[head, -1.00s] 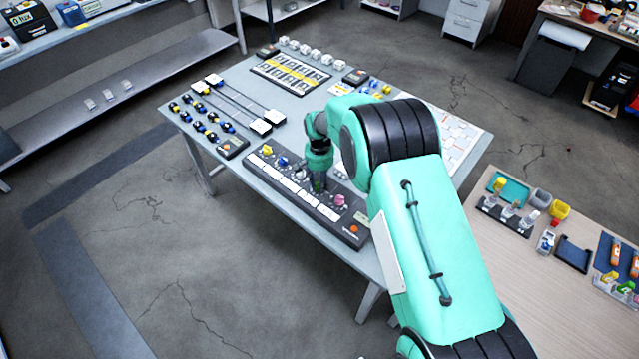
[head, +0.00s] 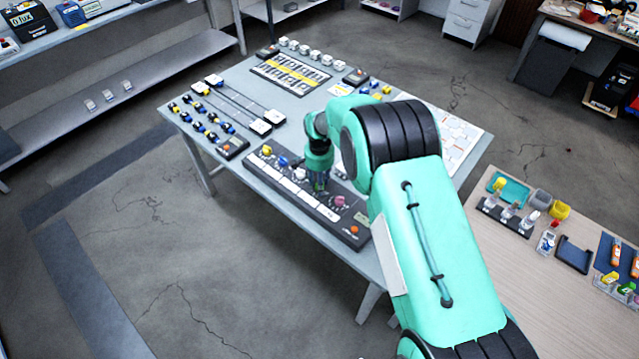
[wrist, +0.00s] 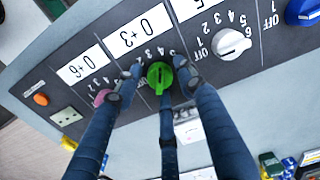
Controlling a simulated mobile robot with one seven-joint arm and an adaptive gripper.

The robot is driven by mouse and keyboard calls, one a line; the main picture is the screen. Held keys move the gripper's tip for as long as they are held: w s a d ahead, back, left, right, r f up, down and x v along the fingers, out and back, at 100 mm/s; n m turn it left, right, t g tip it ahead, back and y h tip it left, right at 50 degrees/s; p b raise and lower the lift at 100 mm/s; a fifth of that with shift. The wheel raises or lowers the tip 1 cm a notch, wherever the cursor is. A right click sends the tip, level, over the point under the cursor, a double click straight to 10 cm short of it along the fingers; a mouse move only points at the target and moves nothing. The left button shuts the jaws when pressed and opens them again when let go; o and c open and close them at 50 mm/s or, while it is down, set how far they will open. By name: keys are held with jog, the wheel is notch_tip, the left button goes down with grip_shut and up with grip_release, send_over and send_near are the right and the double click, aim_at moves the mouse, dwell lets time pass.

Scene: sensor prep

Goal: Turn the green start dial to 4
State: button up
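The green start dial (wrist: 159,74) sits on the dark console (wrist: 125,65) below the label "0+3" in the wrist view. My gripper (wrist: 156,80) is over it, with fingertips to its left and right and a third finger at its lower side. The fingers stand apart around the dial, and I see no firm grip on it. Scale numbers show around the dial, partly covered by the fingers. I cannot read which number it points to. In the head view my gripper (head: 321,186) is low over the console and hides the dial.
Beside the green dial are a white dial (wrist: 231,43) and a pink dial (wrist: 102,97), the pink one close to a finger. A blue dial (wrist: 303,12) and an orange button (wrist: 40,99) lie further out. Sliders (head: 260,126) and blocks stand behind the console.

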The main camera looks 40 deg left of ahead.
jog(key=shift+r, duration=0.2)
notch_tip(320, 180, up, 12)
jog(key=shift+f, duration=0.2)
dwell(0.7)
dwell(0.5)
